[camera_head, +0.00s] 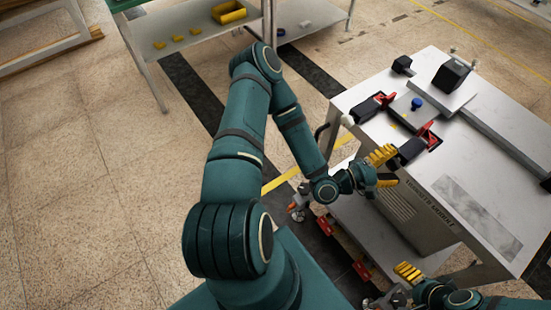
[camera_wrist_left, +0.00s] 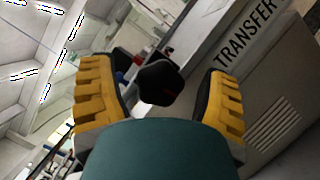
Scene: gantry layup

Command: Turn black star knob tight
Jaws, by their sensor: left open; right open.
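The black star knob (camera_wrist_left: 160,82) shows in the left wrist view as a dark, lobed shape with a small red mark. It sits between the two yellow fingers of my left gripper (camera_head: 389,167), with gaps on both sides. That gripper is open at the near side edge of the transfer cart (camera_head: 468,205). In the head view I cannot clearly make out the knob by the fingers. My right gripper (camera_head: 405,274) is open and empty, low in front of the cart; only part of it shows.
On the cart top are black blocks with red levers (camera_head: 384,100), a blue knob (camera_head: 417,103) and a black box (camera_head: 451,74) on a plate. A shelf with a yellow bin (camera_head: 229,12) stands at the back. Open floor lies left.

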